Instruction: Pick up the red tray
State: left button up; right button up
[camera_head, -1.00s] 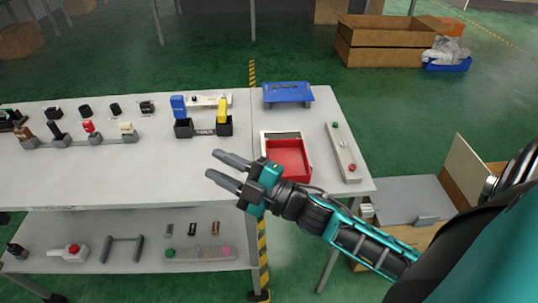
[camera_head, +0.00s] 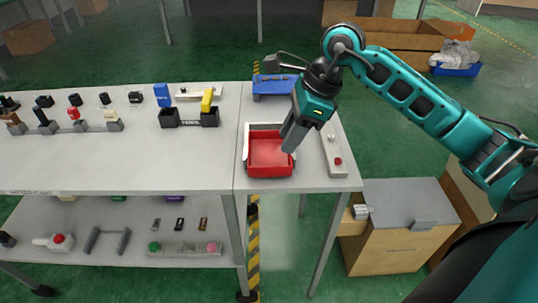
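The red tray (camera_head: 268,157) lies on the right part of the white table, with an open top and pale side edges. My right gripper (camera_head: 289,147) points down over the tray's right side, with its grey fingers at or just above the right edge. The fingers overlap in this view, so I cannot tell how far apart they are, or whether they touch the tray. The gripper hides part of the tray's right rim. My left gripper is not in view.
A button bar (camera_head: 333,157) lies just right of the tray. A blue stand (camera_head: 272,86) is behind it. Black bins with blue and yellow levers (camera_head: 188,117) stand to the left. The table (camera_head: 150,165) is clear left of the tray.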

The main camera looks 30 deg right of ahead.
aim_at(273, 164)
jog(key=x, duration=0.9)
jog(key=shift+w+f, duration=0.1)
jog(key=shift+f, duration=0.15)
jog(key=shift+d, duration=0.1)
grip_shut()
